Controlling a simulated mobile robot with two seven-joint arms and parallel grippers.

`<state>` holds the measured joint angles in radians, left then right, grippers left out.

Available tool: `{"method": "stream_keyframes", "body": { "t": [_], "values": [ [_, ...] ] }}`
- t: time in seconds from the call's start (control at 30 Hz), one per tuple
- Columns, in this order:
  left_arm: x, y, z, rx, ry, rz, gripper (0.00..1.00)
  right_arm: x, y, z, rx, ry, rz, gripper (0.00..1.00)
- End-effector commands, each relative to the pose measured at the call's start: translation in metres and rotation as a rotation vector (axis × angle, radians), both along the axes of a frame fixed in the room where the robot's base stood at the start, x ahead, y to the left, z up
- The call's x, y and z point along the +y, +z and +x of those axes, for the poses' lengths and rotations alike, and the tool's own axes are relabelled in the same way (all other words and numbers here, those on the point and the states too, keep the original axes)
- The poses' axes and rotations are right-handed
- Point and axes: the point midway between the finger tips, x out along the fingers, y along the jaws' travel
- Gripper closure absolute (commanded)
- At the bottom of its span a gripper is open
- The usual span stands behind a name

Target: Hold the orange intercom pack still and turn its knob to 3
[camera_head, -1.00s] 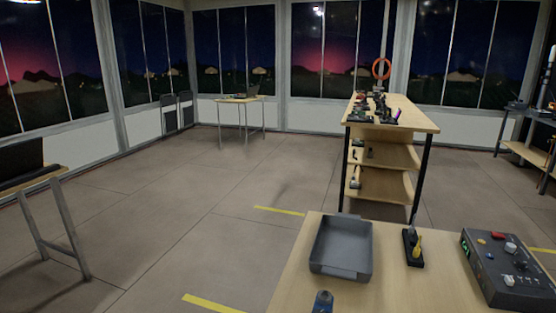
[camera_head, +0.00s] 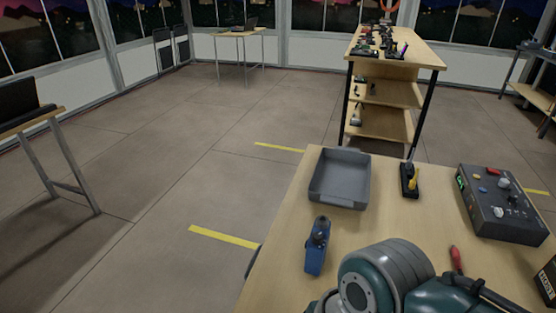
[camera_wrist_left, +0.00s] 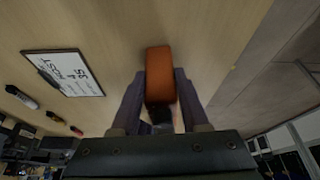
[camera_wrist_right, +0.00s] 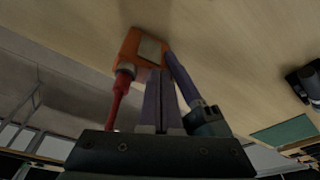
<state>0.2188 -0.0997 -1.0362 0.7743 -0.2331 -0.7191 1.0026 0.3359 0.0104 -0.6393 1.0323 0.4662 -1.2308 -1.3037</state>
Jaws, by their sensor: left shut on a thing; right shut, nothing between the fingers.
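The orange intercom pack (camera_wrist_left: 160,72) is between the fingers of my left gripper (camera_wrist_left: 160,88), which is shut on it above the pale wooden table. In the right wrist view the pack (camera_wrist_right: 142,50) shows a greyish panel on its face. A purple-grey finger and teal body of my left gripper lie along its right side. My right gripper (camera_wrist_right: 160,78) is shut and empty, its tips close below the pack; I cannot tell whether they touch it. A red shaft (camera_wrist_right: 118,95) shows below the pack; whether it is attached is unclear. I cannot make out the knob or its setting. The head view hides the pack.
On the table (camera_head: 285,225) are a grey tray (camera_head: 338,204), a blue device (camera_head: 317,250), a black holder with a yellow item (camera_head: 409,182), a control box (camera_head: 500,205) and a red-handled tool (camera_head: 456,258). A clipboard (camera_wrist_left: 65,72) shows in the left wrist view.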

Motion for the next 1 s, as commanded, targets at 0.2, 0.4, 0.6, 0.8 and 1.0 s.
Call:
{"method": "stream_keyframes", "body": {
  "t": [0.2,0.4,0.6,0.8,1.0],
  "values": [
    [0.0,0.0,0.0,-0.001,0.0,-0.001,1.0,-0.001,0.02,0.002,-0.005,0.001,0.001,1.0],
    [0.0,0.0,0.0,0.0,0.0,0.0,1.0,-0.001,0.047,0.002,-0.004,0.0,0.0,1.0],
    [0.0,0.0,0.0,0.0,0.0,0.0,1.0,-0.002,0.06,0.001,-0.002,0.0,-0.003,1.0],
    [0.0,0.0,0.0,0.0,0.0,0.001,1.0,-0.002,0.06,0.001,-0.001,-0.001,-0.003,1.0],
    [0.0,0.0,0.0,0.0,0.0,0.001,0.46,-0.002,0.06,0.001,-0.001,-0.001,-0.003,1.0]
  ]
}}
